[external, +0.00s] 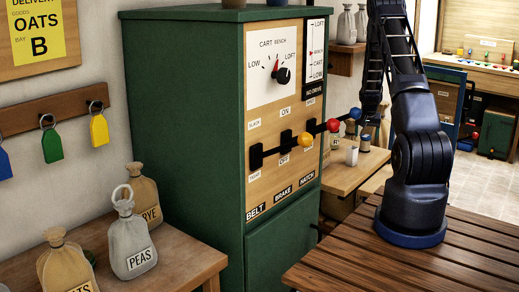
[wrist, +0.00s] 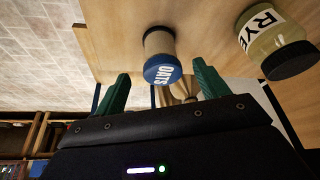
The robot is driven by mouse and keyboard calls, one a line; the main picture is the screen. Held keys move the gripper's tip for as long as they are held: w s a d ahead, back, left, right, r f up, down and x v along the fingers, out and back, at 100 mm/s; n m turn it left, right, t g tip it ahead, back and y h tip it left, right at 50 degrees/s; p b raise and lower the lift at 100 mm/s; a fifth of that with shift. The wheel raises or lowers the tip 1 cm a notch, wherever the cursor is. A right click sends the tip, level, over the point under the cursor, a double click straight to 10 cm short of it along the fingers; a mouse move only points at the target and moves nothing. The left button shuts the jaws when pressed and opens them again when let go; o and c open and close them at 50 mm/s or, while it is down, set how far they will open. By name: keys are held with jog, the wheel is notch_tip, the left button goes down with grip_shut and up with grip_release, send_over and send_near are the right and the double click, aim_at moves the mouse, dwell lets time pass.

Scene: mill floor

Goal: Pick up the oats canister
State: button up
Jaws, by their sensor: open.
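The oats canister (wrist: 160,55) shows in the wrist view, with a pale body and a blue lid lettered OATS. It is on a wooden surface (wrist: 205,25). My gripper (wrist: 161,78) is open, with one green finger on each side of the canister's lid end in the picture. The fingers look apart from it, and the gap in depth is hard to judge. In the external view, a small blue-lidded container (external: 365,143) stands on the low bench (external: 345,177) behind my arm; its label is unreadable. My fingers are not clear there.
A rye jar (wrist: 275,45) with a black lid is right of the canister in the wrist view. The green control cabinet (external: 190,130) with projecting levers stands left of my arm. Sacks (external: 130,245) stand on the left bench.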

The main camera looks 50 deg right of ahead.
aim_at(366, 136)
jog(key=shift+w+d+x, duration=0.1)
jog(key=shift+d+x, duration=0.05)
jog(key=shift+x, duration=1.3)
jog(key=shift+w+d+x, duration=0.1)
jog(key=shift+x, duration=1.35)
jog(key=shift+r, duration=0.2)
jog(key=c, duration=1.2)
jog(key=shift+r, duration=0.1)
